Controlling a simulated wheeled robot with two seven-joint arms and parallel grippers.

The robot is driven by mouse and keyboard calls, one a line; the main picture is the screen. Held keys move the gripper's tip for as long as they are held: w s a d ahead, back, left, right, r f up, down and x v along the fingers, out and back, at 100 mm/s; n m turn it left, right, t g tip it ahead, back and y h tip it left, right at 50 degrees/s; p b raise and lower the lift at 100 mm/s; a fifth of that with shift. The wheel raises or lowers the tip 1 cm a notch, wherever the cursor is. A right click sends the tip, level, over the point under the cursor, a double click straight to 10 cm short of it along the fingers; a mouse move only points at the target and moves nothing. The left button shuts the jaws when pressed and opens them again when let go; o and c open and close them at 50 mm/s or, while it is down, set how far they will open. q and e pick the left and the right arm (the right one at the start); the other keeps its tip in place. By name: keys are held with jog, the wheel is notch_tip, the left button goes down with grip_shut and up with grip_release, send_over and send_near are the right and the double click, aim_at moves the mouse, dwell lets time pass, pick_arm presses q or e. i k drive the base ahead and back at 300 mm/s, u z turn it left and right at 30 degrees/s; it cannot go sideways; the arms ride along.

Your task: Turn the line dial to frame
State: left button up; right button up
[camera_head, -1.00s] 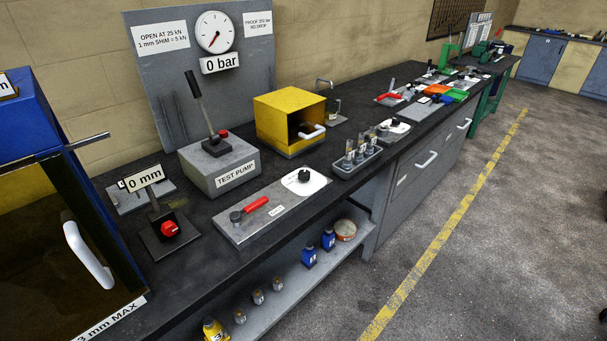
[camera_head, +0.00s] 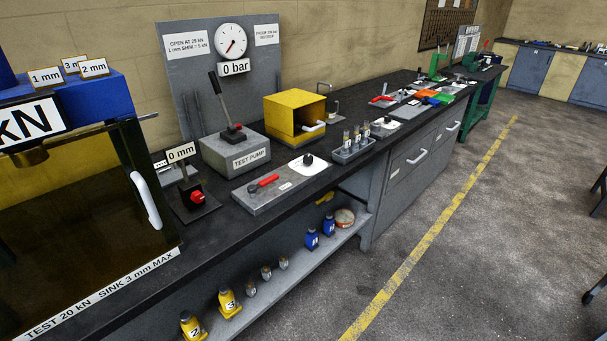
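A round black knob (camera_head: 308,159) sits on a white dial plate (camera_head: 318,168) at the right end of a grey metal panel (camera_head: 284,187) on the bench. A red lever (camera_head: 265,182) lies on the same panel. A second dark knob with a white plate (camera_head: 386,128) stands farther along the bench, beyond the rack of small parts. The dial markings are too small to read, and I cannot tell which knob is the line dial. Neither of my grippers is in view.
A test pump (camera_head: 235,150) with an upright lever and a yellow box (camera_head: 294,115) stand behind the panel. A blue press with a glazed door (camera_head: 80,215) fills the left. The bench shelf holds bottles (camera_head: 229,303). The floor on the right (camera_head: 480,260) is mostly clear.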

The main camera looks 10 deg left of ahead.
aim_at(307, 159)
jog(key=k, duration=0.55)
jog(key=z, duration=0.95)
jog(key=i, duration=0.6)
jog(key=z, duration=0.65)
jog(key=i, duration=0.75)
jog(key=u, duration=0.85)
jog(key=i, duration=0.55)
jog(key=u, duration=0.6)
